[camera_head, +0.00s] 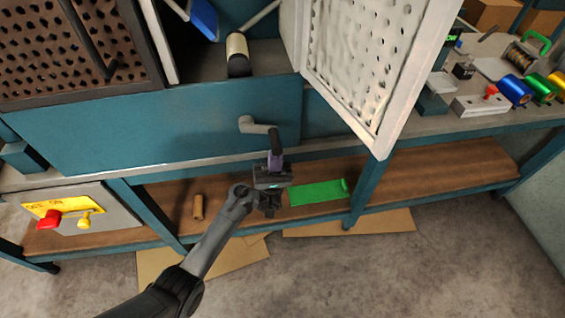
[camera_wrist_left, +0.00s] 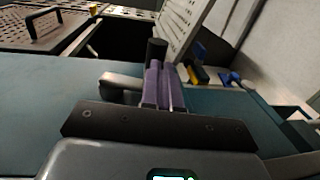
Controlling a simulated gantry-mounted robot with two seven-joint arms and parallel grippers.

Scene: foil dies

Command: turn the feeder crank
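The feeder crank (camera_head: 256,127) sticks out from the front of the teal machine. Its grey metal arm bends to a dark upright handle (camera_head: 276,143). My left gripper (camera_head: 275,160) is at that handle, reaching up from below. In the left wrist view its purple fingers (camera_wrist_left: 162,85) are close together, and the dark handle (camera_wrist_left: 157,50) shows just past their tips. The crank's metal arm (camera_wrist_left: 118,84) runs in from the left behind the fingers. The fingers look shut on the handle, though the contact itself is partly hidden. My right gripper is not in view.
A perforated white panel (camera_head: 380,65) stands open to the right above the bench. A control box with a red knob (camera_head: 48,221) is at lower left. A green strip (camera_head: 318,193) and a brown roll (camera_head: 198,207) lie on the lower shelf. Foil rolls (camera_head: 515,90) stand at right.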

